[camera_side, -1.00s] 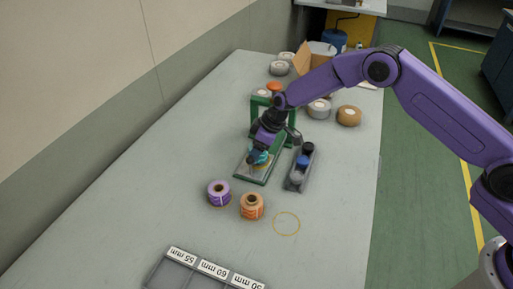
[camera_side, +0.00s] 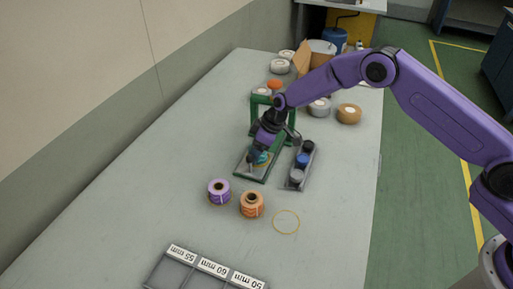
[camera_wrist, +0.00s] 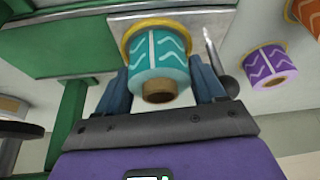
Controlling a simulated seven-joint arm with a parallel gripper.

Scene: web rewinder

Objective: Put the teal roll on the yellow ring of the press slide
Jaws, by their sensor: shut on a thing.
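The teal roll (camera_wrist: 158,62) with white marks and a brown core is between my gripper's blue fingers (camera_wrist: 158,88) in the wrist view. My gripper is shut on it. The yellow ring (camera_wrist: 127,38) shows around the roll's far end, on the metal plate of the press slide (camera_wrist: 220,22). The roll appears lined up with the ring; whether it touches the plate cannot be told. In the side view, my gripper (camera_side: 256,158) is low over the press slide (camera_side: 243,170), and the teal roll (camera_side: 264,157) is partly hidden by it.
The green press frame (camera_side: 256,101) stands behind the slide. A grey block with dark, blue and grey knobs (camera_side: 301,162) is close on the right. A purple roll (camera_side: 218,192) and an orange roll (camera_side: 252,205) stand in front. A labelled tray (camera_side: 205,268) lies nearest; left table is clear.

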